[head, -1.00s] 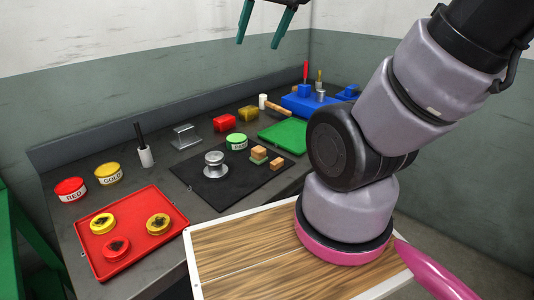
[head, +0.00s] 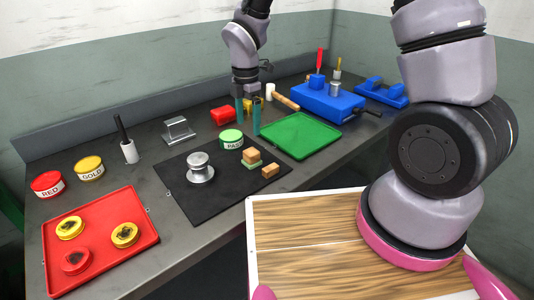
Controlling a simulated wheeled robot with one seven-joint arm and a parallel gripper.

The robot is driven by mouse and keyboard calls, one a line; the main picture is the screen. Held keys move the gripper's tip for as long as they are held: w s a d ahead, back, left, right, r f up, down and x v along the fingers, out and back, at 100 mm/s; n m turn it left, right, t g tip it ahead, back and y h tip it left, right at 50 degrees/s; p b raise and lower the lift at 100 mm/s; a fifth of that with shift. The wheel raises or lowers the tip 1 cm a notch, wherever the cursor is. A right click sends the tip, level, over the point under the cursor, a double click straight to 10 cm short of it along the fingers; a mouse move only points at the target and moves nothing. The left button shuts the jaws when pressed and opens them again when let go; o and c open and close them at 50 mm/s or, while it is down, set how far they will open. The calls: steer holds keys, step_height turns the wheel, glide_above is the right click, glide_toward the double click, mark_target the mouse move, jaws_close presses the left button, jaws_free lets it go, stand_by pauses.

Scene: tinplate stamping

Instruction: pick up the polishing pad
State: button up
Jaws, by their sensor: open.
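No item is labelled as the polishing pad. A yellow block (head: 247,106), mostly hidden behind my fingers, and a red block (head: 223,115) to its left are possible candidates. My gripper (head: 248,126) is open, its two teal fingers pointing down at the back of the bench. The yellow block shows between and behind the fingers; I cannot tell whether they touch it. A tan block with a green layer under it (head: 252,157) lies on the black mat (head: 200,208), with another tan block (head: 270,171) beside it.
A green tray (head: 300,136) is right of my gripper. A green-lidded tin (head: 231,138) and a metal knobbed piece (head: 199,169) stand in front. A blue vise-like fixture (head: 315,101) is at the back right. A red tray (head: 101,252) with several round tins lies at the left.

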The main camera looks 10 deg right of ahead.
mark_target(251, 151)
step_height(251, 151, down, 6)
steer(key=shift+d+r, duration=0.1)
steer(key=f, duration=0.5)
steer(key=shift+s+d+f, duration=0.15)
steer(key=shift+s+f, duration=0.1)
steer(key=shift+f, duration=0.05)
jaws_close()
